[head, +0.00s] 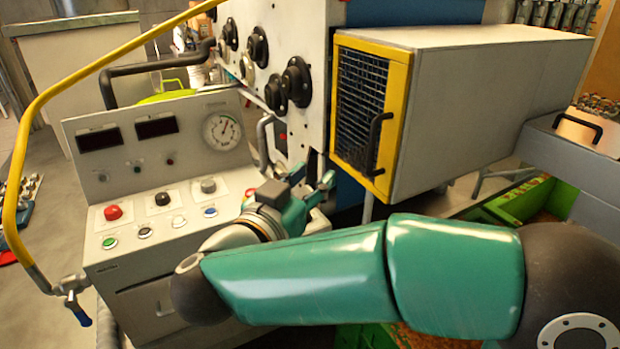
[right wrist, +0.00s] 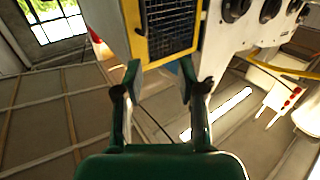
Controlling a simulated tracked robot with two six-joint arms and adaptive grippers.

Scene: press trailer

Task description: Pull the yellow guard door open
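The yellow guard door (head: 403,100) is a yellow frame with dark wire mesh on the front of a long grey box. It looks closed against the box. Its black bar handle (head: 377,140) is on the right side of the door. My right gripper (head: 318,186) is below and left of the door, apart from the handle and holding nothing. In the right wrist view, the gripper (right wrist: 160,84) has its fingers spread, with the door's yellow frame (right wrist: 135,36) and mesh ahead above them. My left gripper is not in view.
A control panel (head: 85,185) with buttons, displays and a gauge stands left of my gripper. A white plate with black round fittings (head: 258,46) is left of the door. A yellow hose (head: 75,82) arches at far left. A green crate (head: 520,203) sits lower right.

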